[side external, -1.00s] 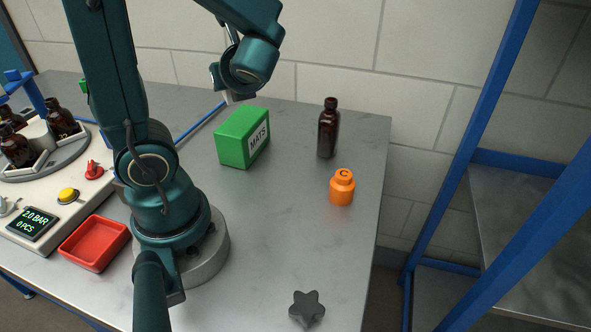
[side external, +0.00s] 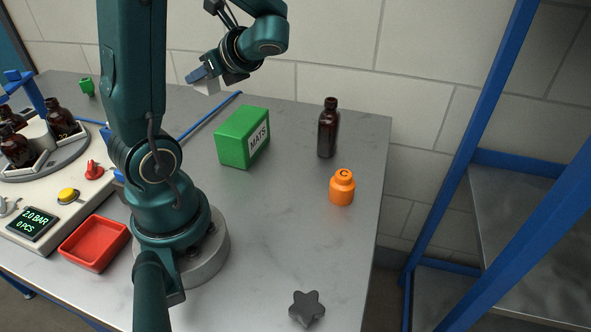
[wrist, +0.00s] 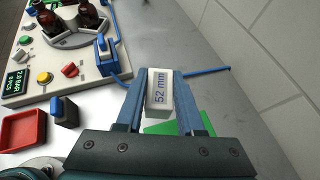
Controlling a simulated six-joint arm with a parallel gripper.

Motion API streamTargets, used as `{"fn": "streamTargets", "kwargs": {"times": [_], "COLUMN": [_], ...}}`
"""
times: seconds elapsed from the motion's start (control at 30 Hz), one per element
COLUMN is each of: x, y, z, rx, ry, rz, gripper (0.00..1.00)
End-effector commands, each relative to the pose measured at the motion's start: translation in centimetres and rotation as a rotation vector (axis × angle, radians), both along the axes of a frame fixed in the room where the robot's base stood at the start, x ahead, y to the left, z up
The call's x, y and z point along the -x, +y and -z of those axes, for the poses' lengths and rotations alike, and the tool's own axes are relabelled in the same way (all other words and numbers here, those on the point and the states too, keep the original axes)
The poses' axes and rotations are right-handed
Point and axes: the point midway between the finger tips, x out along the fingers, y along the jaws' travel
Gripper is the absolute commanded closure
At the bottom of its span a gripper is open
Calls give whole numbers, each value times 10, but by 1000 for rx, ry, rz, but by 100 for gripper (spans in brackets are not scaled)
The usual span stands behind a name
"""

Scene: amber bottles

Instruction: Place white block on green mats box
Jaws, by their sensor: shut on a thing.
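The green box (side external: 243,137) labelled MATS stands on the grey table in the side external view. In the wrist view only part of a green surface, likely this box (wrist: 160,128), shows behind the jaws. My gripper (side external: 199,80) is up above the table, to the upper left of the box in the side view. In the wrist view my gripper (wrist: 164,95) is shut on the white block (wrist: 158,92), marked "52 mm". The white block (side external: 207,87) also shows between the jaws in the side view, clear of the table.
A dark bottle (side external: 328,128) and an orange weight (side external: 342,187) stand right of the box. A black star knob (side external: 307,308) lies in front. A red tray (side external: 95,243) and the bottle machine (side external: 68,195) are at left.

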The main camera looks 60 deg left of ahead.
Motion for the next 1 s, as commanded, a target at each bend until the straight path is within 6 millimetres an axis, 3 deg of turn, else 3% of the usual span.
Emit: {"fn": "streamTargets", "kwargs": {"times": [0.2, 0.4, 0.57, 0.8, 1.0], "x": [-35, -56, -60, -60, -60], "y": [-6, -9, -10, -10, -10], "z": [22, 34, 41, 72, 77], "rx": [0, -1, -1, -1, -1], "ry": [4, 1, 3, 5, -1], "rz": [3, 1, 0, 1, 0], "gripper": [100, 100, 100, 100, 100]}}
